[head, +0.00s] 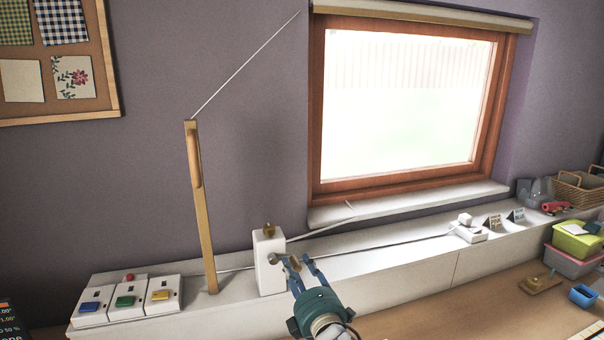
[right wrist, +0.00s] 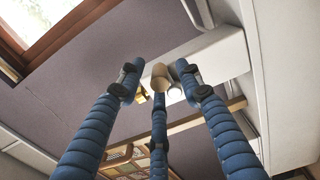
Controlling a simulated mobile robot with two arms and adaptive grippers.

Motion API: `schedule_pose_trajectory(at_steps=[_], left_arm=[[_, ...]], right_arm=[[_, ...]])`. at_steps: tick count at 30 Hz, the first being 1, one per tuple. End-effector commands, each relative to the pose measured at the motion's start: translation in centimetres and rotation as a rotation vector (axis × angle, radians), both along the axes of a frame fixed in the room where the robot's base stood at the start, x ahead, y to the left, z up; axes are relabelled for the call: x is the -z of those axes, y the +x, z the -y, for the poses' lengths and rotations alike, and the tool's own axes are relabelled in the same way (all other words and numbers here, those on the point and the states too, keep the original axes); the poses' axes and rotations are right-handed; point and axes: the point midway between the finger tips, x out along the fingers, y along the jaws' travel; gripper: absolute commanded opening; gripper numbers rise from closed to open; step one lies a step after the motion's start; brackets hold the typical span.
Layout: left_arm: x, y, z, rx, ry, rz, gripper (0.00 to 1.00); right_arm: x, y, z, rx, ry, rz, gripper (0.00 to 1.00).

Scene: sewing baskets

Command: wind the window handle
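A white upright box (head: 266,274) stands on the ledge left of the wood-framed window (head: 312,110), with a small brass piece (head: 268,230) on top. A crank with a grey hub (head: 274,259) and a tan knob (head: 294,265) sticks out from its front; this looks like the window handle. My right gripper (head: 297,263) is at the knob. In the right wrist view its blue fingers are spread around the tan knob (right wrist: 160,77), with gaps visible at the sides. Contact with the third, lower finger cannot be told. My left gripper is not in view.
A wooden post (head: 203,225) with a cord stands left of the box. Switch boxes with blue, green and yellow buttons (head: 125,301) sit farther left. Thin rods run along the ledge towards a small white block (head: 470,233). Bins (head: 572,262) and a basket (head: 578,188) stand at right.

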Motion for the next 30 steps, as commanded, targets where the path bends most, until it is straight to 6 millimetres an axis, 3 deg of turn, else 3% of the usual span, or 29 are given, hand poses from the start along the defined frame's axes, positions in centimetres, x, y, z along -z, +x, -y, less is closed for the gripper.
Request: schedule_pose_trajectory(at_steps=[21, 30], left_arm=[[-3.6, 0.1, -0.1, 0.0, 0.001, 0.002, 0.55], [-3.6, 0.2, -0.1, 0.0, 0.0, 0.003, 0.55]], right_arm=[[0.0, -6.3, 2.1, 0.001, 0.0, -0.002, 0.36], [0.0, -6.6, 2.2, 0.0, -0.001, 0.0, 0.36]])
